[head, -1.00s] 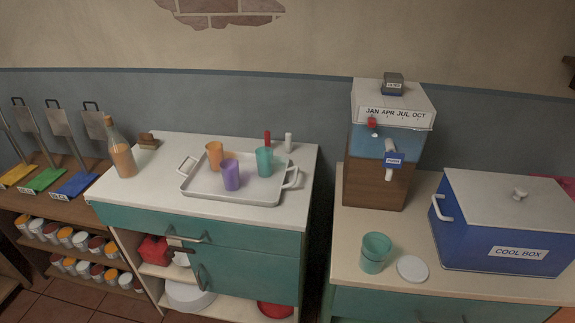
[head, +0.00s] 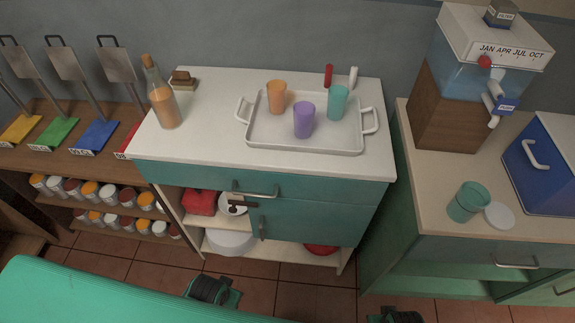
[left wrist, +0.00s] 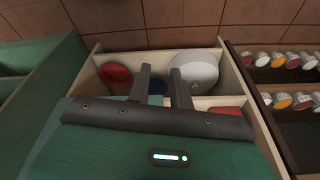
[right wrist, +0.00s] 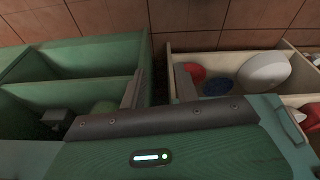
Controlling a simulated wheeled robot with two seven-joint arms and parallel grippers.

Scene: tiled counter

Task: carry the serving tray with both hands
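The white serving tray (head: 262,144) lies flat on the white counter top, with a loop handle at its left end (head: 242,110) and another at its right end (head: 371,120). An orange cup (head: 276,97), a purple cup (head: 304,120) and a teal cup (head: 337,102) stand upright on it. My left gripper (left wrist: 159,72) is open and empty, with cabinet shelves in its wrist view. My right gripper (right wrist: 160,70) is open and empty, with shelves and a green cabinet in its view. Neither wrist view shows the tray, and neither gripper touches it.
A bottle (head: 163,100) and a small brown block (head: 183,79) stand left of the tray. Red and white shakers (head: 329,75) stand behind it. Right, across a gap, a second counter holds a drink dispenser (head: 450,107), a teal cup (head: 468,201) and a blue cool box (head: 545,165).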

